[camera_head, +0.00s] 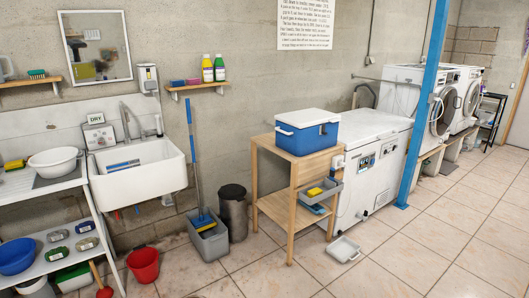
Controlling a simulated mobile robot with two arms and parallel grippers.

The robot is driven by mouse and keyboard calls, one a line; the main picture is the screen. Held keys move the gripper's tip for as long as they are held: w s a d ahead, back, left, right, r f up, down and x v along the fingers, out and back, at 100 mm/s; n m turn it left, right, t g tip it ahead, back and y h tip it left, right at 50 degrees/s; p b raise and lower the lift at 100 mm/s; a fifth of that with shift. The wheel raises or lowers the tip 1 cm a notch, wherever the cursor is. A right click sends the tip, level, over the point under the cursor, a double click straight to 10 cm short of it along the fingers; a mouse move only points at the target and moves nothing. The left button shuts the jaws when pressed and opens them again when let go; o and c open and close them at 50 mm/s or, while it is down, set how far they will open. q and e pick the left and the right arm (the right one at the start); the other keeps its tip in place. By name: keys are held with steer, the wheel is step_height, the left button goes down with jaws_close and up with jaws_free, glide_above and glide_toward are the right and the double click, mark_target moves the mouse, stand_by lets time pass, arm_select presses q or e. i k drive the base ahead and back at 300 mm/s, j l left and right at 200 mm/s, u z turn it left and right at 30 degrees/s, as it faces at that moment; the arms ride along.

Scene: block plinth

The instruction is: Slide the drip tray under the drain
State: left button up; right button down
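A shallow pale tray (344,249), which looks like the drip tray, lies flat on the floor tiles. It is in front of a white chest appliance (368,180), right of the foot of a wooden stand. A dark round spot (362,215) low on the appliance's front may be its drain, but it is too small to tell. The tray lies in front of and left of that spot, apart from it. Neither of my grippers is in view.
The wooden stand (292,222) holds a blue and white cooler (308,133). A grey bin (321,192) with a yellow item sits at its right side. A blue post (422,120) rises farther right. The floor (400,255) right of the tray is clear.

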mark_target(343, 249)
steer(key=i, duration=0.8)
steer(key=i+z, duration=0.1)
steer(key=i, duration=0.7)
steer(key=i+j+z, duration=0.1)
steer(key=i, duration=0.7)
steer(key=j, duration=0.1)
